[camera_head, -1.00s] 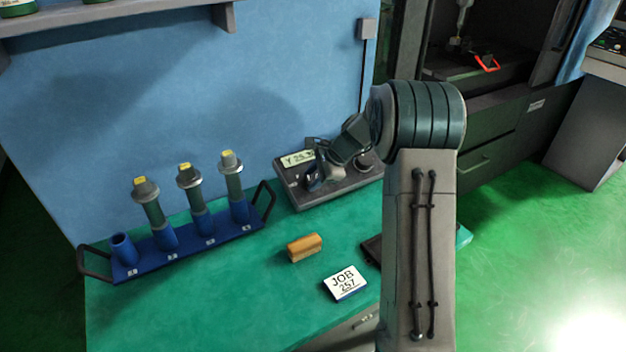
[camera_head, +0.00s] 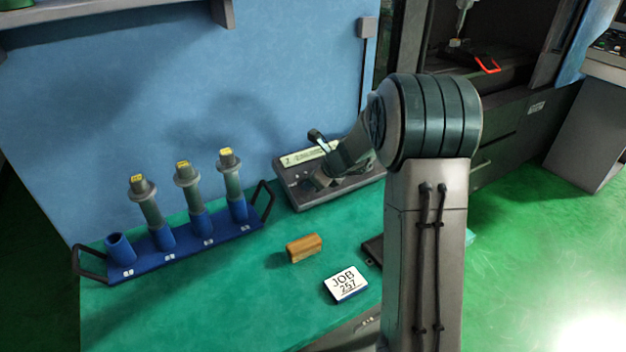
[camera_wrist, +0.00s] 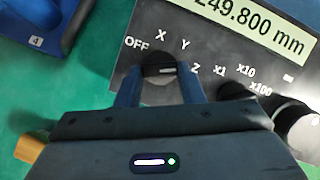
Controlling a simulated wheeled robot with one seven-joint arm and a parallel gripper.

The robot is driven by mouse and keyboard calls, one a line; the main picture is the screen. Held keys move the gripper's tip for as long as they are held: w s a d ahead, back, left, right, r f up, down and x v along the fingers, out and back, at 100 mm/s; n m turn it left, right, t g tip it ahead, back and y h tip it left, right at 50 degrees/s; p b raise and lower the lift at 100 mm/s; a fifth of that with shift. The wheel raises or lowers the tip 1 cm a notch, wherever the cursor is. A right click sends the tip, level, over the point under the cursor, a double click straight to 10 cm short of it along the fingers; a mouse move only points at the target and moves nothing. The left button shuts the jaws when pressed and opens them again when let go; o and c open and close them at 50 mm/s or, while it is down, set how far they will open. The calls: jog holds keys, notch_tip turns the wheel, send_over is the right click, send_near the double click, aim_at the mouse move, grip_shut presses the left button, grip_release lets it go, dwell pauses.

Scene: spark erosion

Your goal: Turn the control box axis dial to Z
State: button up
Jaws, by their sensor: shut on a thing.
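The grey control box (camera_head: 300,198) stands at the back of the green bench and fills the upper right of the wrist view (camera_wrist: 125,20). Its dark axis dial (camera_wrist: 157,58) has marks OFF, X, Y and Z around it. The dial's white pointer line lies to the right, towards the Z mark (camera_wrist: 195,69). My gripper (camera_wrist: 160,80) is shut on the dial, with one finger on each side. In the head view my gripper (camera_head: 318,180) is over the box's left part and hides the dial.
A second knob (camera_wrist: 232,90) with x1, x10 and x100 marks and a large round wheel (camera_wrist: 295,125) are right of the dial. A blue rack (camera_head: 195,245) with tool holders stands left. A wooden block (camera_head: 304,248) and a JOB 257 card (camera_head: 345,284) lie in front.

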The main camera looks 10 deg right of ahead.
jog(key=shift+m, duration=0.5)
jog(key=o, duration=1)
jog(key=shift+s+r, duration=0.1)
jog(key=v, duration=1.3)
jog(key=shift+s+r+p, duration=0.15)
jog(key=shift+s+p, duration=0.15)
jog(key=shift+p, duration=0.1)
jog(key=s+a+n+g+h, duration=0.1)
jog(key=s+n, duration=0.8)
jog(key=s+a+n+g+h, duration=0.1)
jog(key=s+a+n+h, duration=0.1)
jog(key=s+n, duration=0.7)
jog(key=s+a+n+g+h, duration=0.1)
jog(key=s+a+n+g, duration=0.1)
jog(key=s+n, duration=0.7)
jog(key=shift+s+a+n, duration=0.15)
jog(key=shift+s+n, duration=0.2)
jog(key=shift+n, duration=0.05)
